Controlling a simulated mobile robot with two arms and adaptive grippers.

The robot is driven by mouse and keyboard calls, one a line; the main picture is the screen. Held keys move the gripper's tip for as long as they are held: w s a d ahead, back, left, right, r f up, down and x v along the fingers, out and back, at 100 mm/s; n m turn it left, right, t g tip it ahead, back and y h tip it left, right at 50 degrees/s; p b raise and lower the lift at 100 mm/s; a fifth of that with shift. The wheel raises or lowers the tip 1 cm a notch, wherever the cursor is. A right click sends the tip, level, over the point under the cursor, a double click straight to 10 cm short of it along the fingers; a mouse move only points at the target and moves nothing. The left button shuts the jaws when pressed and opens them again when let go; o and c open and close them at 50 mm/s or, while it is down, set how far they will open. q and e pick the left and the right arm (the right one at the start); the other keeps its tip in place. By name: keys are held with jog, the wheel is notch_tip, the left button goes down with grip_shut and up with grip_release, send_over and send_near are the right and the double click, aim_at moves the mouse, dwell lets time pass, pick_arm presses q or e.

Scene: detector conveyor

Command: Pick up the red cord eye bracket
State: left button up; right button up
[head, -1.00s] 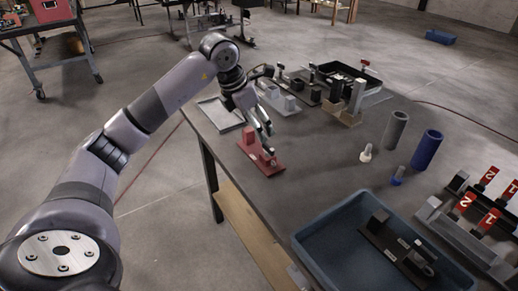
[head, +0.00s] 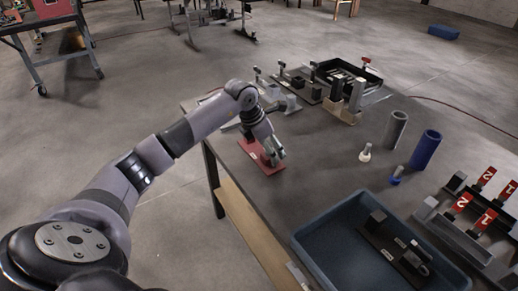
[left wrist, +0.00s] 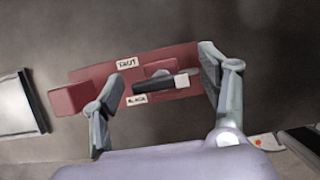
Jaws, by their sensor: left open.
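The red cord eye bracket (head: 254,151) lies on the near left part of the grey table. It is a flat red plate with a raised red block at one end. My left gripper (head: 275,158) is over the bracket and hides part of it in the head view. In the left wrist view, the bracket (left wrist: 180,62) lies below my left gripper (left wrist: 162,98). The open fingers are on either side of its middle, where a dark rod with a pale tip and two white labels show. I cannot tell whether the fingers touch it. My right gripper is not in view.
A blue-grey bin (head: 330,262) holding a dark bracket stands at the near edge. A grey cylinder (head: 395,130) and a blue cylinder (head: 425,150) stand at the right. Several fixtures and a black tray (head: 372,84) are at the back.

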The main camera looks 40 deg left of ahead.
pick_arm(q)
jog(key=shift+c, duration=0.5)
grip_shut()
dwell(0.3)
jog(key=shift+r, duration=0.1)
